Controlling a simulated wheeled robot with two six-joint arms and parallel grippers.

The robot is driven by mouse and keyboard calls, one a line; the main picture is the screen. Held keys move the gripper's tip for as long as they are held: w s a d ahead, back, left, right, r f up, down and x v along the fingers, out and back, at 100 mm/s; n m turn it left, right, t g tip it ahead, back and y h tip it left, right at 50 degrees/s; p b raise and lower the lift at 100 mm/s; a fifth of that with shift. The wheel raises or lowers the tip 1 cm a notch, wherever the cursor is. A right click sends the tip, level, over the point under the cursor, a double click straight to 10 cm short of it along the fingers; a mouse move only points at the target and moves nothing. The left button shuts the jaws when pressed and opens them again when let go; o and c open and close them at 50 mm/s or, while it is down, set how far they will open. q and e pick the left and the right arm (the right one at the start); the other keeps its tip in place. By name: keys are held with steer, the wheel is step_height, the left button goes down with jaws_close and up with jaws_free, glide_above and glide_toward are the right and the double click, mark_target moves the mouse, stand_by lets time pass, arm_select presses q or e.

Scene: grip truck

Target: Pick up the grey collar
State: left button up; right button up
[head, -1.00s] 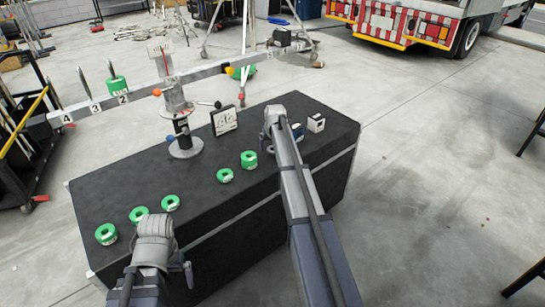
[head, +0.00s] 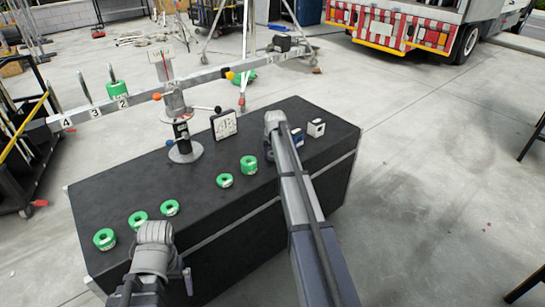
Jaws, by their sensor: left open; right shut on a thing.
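I cannot make out a separate grey collar with certainty. Grey cylindrical parts (head: 173,100) sit on the upright post of the balance stand, below its beam. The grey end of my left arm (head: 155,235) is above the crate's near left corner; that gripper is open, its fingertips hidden. The grey end of my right arm (head: 274,122) is over the crate's back right part. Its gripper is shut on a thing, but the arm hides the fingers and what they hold.
Several green rings, including one ring (head: 105,239), lie on the black crate (head: 130,185). The long beam (head: 205,76) crosses behind. A truck (head: 400,25) is far back; the right floor is mostly clear.

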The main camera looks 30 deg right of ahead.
jaws_close()
steer(key=shift+r, duration=0.15)
step_height(320, 180, up, 10)
steer(key=p, duration=1)
step_height(320, 180, up, 7)
steer(key=p, duration=0.7)
steer(key=shift+r, duration=0.15)
steer(key=shift+p, duration=0.3)
